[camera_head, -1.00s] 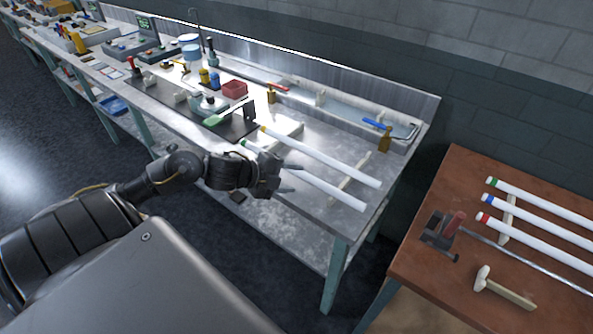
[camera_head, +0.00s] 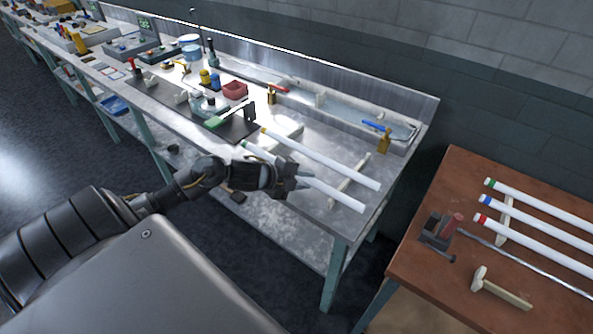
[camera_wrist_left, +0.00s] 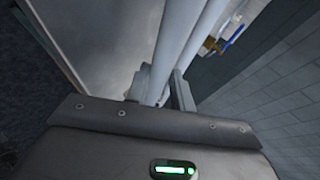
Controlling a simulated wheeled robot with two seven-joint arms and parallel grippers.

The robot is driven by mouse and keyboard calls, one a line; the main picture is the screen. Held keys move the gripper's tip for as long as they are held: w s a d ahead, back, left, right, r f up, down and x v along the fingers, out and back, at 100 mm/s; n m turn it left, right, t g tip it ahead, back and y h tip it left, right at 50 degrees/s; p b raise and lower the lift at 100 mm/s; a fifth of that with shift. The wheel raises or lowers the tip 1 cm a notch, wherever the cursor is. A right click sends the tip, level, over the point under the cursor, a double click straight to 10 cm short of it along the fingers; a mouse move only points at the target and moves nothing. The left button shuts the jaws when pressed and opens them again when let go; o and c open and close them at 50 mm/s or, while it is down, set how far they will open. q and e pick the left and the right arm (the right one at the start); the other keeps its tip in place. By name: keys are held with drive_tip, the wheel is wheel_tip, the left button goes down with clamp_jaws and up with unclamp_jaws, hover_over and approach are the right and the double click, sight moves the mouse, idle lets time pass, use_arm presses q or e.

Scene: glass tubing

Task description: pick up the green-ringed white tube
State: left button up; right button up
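A white tube with a green ring (camera_head: 335,196) lies on the metal bench, its ringed end at the upper left and its plain end near the bench's right corner. My left gripper (camera_head: 299,181) is at the middle of this tube and hides part of it. In the left wrist view the tube (camera_wrist_left: 175,50) runs between the two fingers (camera_wrist_left: 161,92), which look apart, with a gap at the right finger. A yellow-ringed white tube (camera_head: 325,160) lies parallel behind it. My right gripper is not in view.
A pale support bar (camera_head: 345,190) lies under the tubes. Another green-ringed tube (camera_head: 530,200), a blue-ringed tube (camera_head: 535,222) and a red-ringed tube (camera_head: 530,240) lie on the brown table (camera_head: 430,290) at right. A dark mat with tools (camera_head: 235,128) is left of the bench tubes.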

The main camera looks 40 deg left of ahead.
use_arm(q)
clamp_jaws()
drive_tip(key=shift+r, duration=0.65)
drive_tip(key=s+a+r+b, duration=0.3)
drive_tip(key=s+a+r, duration=0.3)
drive_tip(key=a+r, duration=0.5)
drive_tip(key=shift+s+a+r, duration=0.3)
drive_tip(key=shift+a+r, duration=0.05)
drive_tip(key=shift+a, duration=0.35)
